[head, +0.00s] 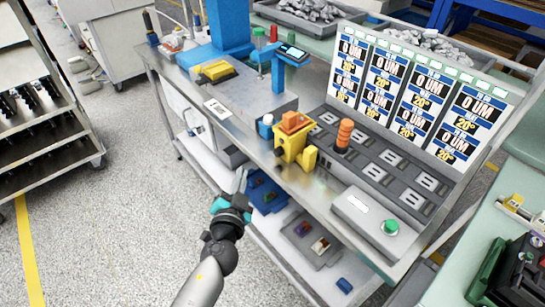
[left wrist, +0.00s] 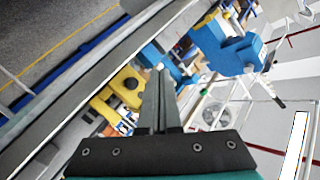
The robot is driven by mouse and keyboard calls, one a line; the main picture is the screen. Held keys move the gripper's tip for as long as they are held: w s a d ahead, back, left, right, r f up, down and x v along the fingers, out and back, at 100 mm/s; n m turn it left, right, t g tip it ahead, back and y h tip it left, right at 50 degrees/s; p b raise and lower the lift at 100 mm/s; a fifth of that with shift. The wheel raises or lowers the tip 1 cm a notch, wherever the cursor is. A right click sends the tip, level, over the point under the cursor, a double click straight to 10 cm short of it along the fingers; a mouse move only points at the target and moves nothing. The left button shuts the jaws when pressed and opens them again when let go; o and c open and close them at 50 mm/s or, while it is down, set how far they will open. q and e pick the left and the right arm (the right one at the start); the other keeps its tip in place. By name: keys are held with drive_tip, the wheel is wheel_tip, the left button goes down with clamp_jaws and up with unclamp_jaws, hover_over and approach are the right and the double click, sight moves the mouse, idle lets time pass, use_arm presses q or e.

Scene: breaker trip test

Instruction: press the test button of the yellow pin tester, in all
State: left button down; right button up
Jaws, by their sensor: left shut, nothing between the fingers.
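The yellow pin tester (head: 289,150) stands upright at the front edge of the grey bench, with an orange block (head: 294,122) on its top. I cannot make out for certain which part is its test button. My left gripper (head: 240,178) is shut and empty, in front of the bench edge, left of and lower in the picture than the tester, and apart from it. In the left wrist view the shut fingers (left wrist: 158,85) point toward the bench. A yellow part (left wrist: 125,92) shows just left of them; I cannot tell whether it is the tester. My right gripper is out of view.
A grey rack (head: 375,172) with an orange handle (head: 344,134) stands right of the tester, below display panels (head: 425,85). A grey box with a green button (head: 391,227) is at the front right. A blue press (head: 230,28) stands behind left.

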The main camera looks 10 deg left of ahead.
sight(278, 152)
use_arm(q)
drive_tip(key=shift+s+a+f, duration=0.25)
drive_tip(key=shift+a, duration=0.05)
drive_tip(key=shift+w+d, duration=0.1)
drive_tip(key=shift+w, duration=0.05)
drive_tip(key=w+d, duration=0.4)
drive_tip(key=w, duration=0.1)
drive_tip(key=shift+w+d, duration=0.2)
drive_tip(key=shift+w, duration=0.05)
drive_tip(key=shift+w+d+b, duration=0.4)
drive_tip(key=shift+w+d, duration=0.05)
drive_tip(key=shift+w, duration=0.15)
drive_tip(key=shift+w, duration=0.1)
idle(1.5)
drive_tip(key=shift+w+d, duration=0.25)
drive_tip(key=shift+d, duration=0.05)
